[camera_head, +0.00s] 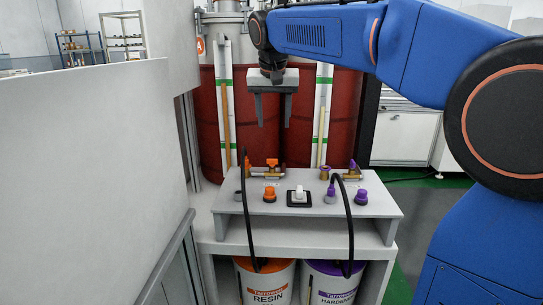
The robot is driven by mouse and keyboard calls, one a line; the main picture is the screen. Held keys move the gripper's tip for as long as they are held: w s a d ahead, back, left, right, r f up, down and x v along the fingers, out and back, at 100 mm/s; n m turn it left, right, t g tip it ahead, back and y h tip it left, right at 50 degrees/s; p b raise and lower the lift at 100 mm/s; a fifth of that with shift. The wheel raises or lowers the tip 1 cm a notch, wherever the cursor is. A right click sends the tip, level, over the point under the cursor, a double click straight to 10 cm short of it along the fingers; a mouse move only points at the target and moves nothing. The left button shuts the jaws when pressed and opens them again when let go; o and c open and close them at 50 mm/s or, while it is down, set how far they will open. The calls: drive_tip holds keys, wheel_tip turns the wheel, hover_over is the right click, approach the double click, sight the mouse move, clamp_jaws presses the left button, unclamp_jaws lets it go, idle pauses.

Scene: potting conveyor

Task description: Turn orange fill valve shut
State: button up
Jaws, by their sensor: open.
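The orange fill valve (271,164) is a small brass fitting with an orange handle, at the back left of the grey panel top (232,203). Its handle is too small to tell its exact angle. My gripper (272,124) hangs above and behind the panel in the picture, pointing down, with its two grey fingers spread apart and nothing between them. The fingertips are apart from the valve, higher in the picture.
A purple valve (352,168) stands at the back right. An orange knob (269,194), a white switch (299,194) and a purple knob (361,196) sit in front. Black hoses (247,215) arch over the panel. Red tanks (258,100) stand behind; resin (266,282) and hardener (328,284) buckets below.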

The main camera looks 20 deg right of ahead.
sight(272, 164)
drive_tip(key=x, duration=1.1)
drive_tip(key=w+x, duration=0.1)
drive_tip(key=x, duration=0.5)
drive_tip(key=shift+w, duration=0.2)
drive_tip(key=c, duration=1)
